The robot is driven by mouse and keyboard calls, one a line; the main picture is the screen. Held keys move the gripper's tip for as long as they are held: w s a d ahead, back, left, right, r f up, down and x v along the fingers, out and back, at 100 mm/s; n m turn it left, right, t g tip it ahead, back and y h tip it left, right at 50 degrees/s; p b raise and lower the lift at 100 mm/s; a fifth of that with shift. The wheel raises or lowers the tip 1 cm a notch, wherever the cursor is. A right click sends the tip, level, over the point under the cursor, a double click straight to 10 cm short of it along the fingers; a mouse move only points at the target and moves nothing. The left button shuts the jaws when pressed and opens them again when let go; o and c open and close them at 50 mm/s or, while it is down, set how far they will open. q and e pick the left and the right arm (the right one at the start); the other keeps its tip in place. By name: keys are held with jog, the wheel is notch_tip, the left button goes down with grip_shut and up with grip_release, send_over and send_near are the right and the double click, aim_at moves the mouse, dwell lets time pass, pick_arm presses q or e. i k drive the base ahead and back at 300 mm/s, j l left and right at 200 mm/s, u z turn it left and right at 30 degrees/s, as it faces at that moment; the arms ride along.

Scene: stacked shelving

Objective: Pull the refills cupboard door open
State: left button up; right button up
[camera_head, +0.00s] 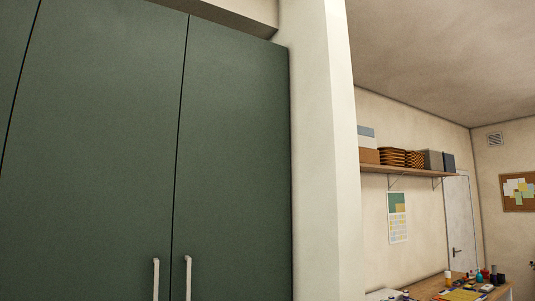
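A tall dark green cupboard fills the left half of the head view. Its left door (95,150) and right door (235,150) meet at a thin dark vertical seam and look shut. A pale bar handle (156,279) is on the left door, and another pale bar handle (188,278) is on the right door, both cut off by the bottom edge. No label shows which door is the refills one. Neither of my grippers is in view.
A cream wall edge (315,150) stands right of the cupboard. Beyond it, a wall shelf (405,169) holds baskets and boxes above a cluttered wooden table (500,293). A white room door (460,230) and a corkboard (519,191) are further back.

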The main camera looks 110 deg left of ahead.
aim_at(232, 226)
jog(key=k+j+u, duration=0.15)
jog(key=u, duration=1.15)
jog(key=l+u, duration=0.15)
jog(key=u, duration=0.7)
jog(key=l+u, duration=0.15)
jog(key=u, duration=0.25)
jog(key=l+u, duration=0.1)
jog(key=u, duration=0.8)
jog(key=l+u, duration=0.1)
jog(key=u, duration=0.3)
jog(key=k+j, duration=0.05)
